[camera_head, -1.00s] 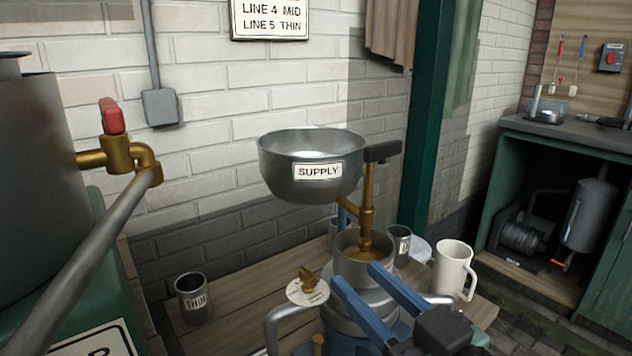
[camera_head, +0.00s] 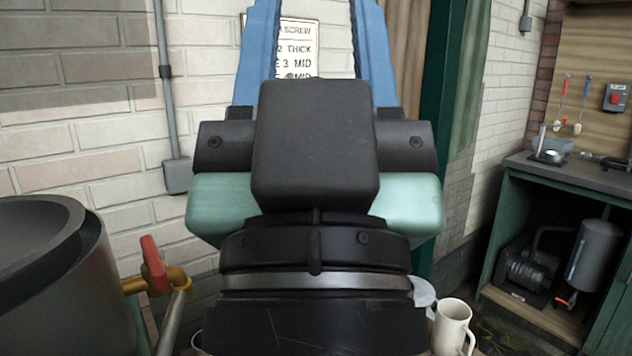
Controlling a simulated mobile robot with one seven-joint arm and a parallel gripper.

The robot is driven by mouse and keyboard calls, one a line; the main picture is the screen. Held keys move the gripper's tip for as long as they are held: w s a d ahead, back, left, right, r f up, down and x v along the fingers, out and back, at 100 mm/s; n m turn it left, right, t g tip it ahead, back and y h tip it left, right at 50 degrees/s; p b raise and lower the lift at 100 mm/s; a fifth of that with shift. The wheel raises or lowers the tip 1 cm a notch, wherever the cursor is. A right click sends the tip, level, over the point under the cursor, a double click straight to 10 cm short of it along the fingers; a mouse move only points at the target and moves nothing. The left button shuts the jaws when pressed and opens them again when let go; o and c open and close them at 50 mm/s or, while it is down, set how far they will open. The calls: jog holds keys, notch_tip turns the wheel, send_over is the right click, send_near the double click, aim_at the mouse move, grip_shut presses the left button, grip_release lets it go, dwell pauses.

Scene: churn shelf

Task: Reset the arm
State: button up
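My gripper (camera_head: 313,12) is raised and fills the middle of the head view, close to the camera. Its two blue fingers point up and stand wide apart, with only the wall and sign visible between them. Their tips reach the top edge of the picture. The gripper is open and empty. My gripper and wrist hide the supply bowl and most of the wooden bench behind them.
A large grey metal vessel (camera_head: 50,290) stands at the left, with a red-handled brass tap (camera_head: 160,272) beside it. A white mug (camera_head: 452,328) stands at the lower right. A green cabinet (camera_head: 560,220) with machinery is farther right. A wall sign (camera_head: 298,48) hangs behind.

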notch_tip(320, 180, up, 25)
jog(key=p, duration=2.2)
jog(key=shift+f, duration=0.1)
